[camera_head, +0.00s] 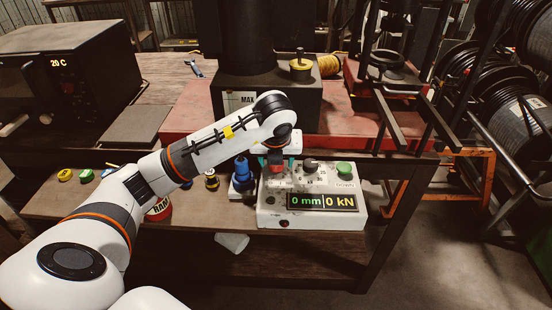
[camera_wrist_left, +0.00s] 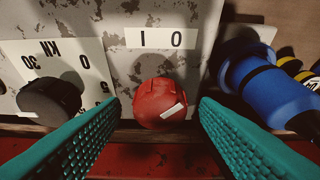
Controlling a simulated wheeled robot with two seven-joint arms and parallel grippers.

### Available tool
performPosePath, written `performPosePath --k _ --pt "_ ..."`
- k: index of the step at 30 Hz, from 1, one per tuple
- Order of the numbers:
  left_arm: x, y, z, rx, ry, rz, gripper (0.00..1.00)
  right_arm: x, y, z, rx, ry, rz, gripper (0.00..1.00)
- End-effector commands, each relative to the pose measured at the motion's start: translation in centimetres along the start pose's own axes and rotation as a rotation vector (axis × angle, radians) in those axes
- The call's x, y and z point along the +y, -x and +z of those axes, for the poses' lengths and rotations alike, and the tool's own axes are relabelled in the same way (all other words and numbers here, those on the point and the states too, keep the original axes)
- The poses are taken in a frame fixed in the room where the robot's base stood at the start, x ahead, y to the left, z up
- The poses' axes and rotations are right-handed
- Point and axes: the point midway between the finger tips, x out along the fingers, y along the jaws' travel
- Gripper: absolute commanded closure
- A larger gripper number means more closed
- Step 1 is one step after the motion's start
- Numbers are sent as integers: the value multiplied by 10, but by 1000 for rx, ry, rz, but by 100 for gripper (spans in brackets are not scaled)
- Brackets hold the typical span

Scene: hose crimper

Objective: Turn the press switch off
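The control box (camera_head: 310,205) is white and worn, and stands on the lower bench shelf. Its press switch is a round red knob (camera_wrist_left: 161,103) with a white mark, beside a label with I and O (camera_wrist_left: 155,38) that looks upside down in the left wrist view. In the head view the red knob (camera_head: 275,162) is partly hidden by my left gripper. My left gripper (camera_wrist_left: 160,108) is open, its teal fingers on either side of the knob with visible gaps. It reaches the box from above in the head view (camera_head: 277,167). My right gripper is not in view.
A black knob (camera_wrist_left: 48,98) sits beside the left finger in the wrist view. A green button (camera_head: 344,169) and a display (camera_head: 322,201) reading 0 mm and 0 kN are on the box. A blue fitting (camera_head: 242,178) stands just left of the box.

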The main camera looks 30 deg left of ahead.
Motion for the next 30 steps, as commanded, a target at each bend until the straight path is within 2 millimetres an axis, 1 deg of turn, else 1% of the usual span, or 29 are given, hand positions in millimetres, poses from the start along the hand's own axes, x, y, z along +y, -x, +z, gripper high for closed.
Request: performPosePath --k 5,8,11,14,16,21,25,30 --pt "0 1 0 0 -1 0 44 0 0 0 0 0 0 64" --pt "0 8 0 2 0 2 44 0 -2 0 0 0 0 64" --pt "0 24 0 4 -2 3 44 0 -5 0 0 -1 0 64" --pt "1 46 -1 6 -1 4 44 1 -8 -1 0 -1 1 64" --pt "0 65 -2 8 -2 2 44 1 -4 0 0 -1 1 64" --pt "-1 100 -3 6 -1 0 44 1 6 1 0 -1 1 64" --pt "0 114 -2 4 -1 0 44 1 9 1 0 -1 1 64" --pt "0 120 0 0 -1 0 44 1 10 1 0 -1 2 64"
